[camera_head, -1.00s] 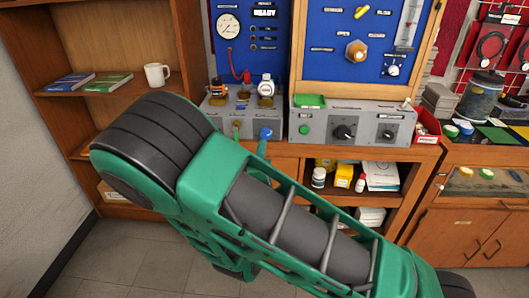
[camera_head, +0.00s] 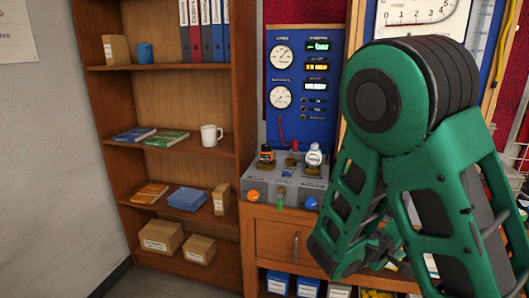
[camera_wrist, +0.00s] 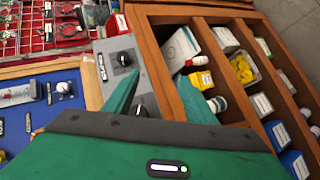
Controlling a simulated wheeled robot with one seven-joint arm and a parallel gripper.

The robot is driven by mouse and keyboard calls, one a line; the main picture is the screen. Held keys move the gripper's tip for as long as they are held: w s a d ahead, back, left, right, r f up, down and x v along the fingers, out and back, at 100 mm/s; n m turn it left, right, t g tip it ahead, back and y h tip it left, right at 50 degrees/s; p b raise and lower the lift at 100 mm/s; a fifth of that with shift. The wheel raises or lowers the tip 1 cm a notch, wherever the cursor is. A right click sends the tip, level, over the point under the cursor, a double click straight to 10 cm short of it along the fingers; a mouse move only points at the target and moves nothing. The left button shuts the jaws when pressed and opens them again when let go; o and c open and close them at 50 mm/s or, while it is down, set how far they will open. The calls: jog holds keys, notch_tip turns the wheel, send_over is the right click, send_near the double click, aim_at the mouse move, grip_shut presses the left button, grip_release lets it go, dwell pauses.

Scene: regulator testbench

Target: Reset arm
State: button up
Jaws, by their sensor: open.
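My green arm fills the right side of the head view, bent at a large round joint. My gripper shows in the wrist view (camera_wrist: 157,85) with its two green fingers spread apart and nothing between them. The fingers appear in front of the bench edge, between the grey console (camera_wrist: 147,103) with black knobs and the open shelf (camera_wrist: 160,60). In the head view the end of my arm is low at the right and largely hidden behind my own links, so its fingertips cannot be made out.
A wooden bookcase (camera_head: 165,170) stands at the left with a white mug (camera_head: 211,135), books and boxes. A drawer (camera_head: 280,240) is below. Floor at the lower left is clear.

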jog(key=s+d+m+g+y, duration=0.4)
jog(key=s+d+m+g, duration=0.25)
jog(key=s, duration=0.65)
jog(key=s+a+r+m+y, duration=0.2)
jog(key=s+r+y, duration=0.1)
jog(key=s, duration=0.4)
jog(key=s+a+r+m+y, duration=0.1)
jog(key=s+a+r+y, duration=0.2)
jog(key=s, duration=0.5)
jog(key=shift+a+m+y, duration=0.25)
jog(key=shift+m+y, duration=0.1)
jog(key=shift+y, duration=0.45)
jog(key=shift+s+r, duration=0.1)
jog(key=shift+w+f, duration=0.25)
jog(key=shift+w, duration=0.35)
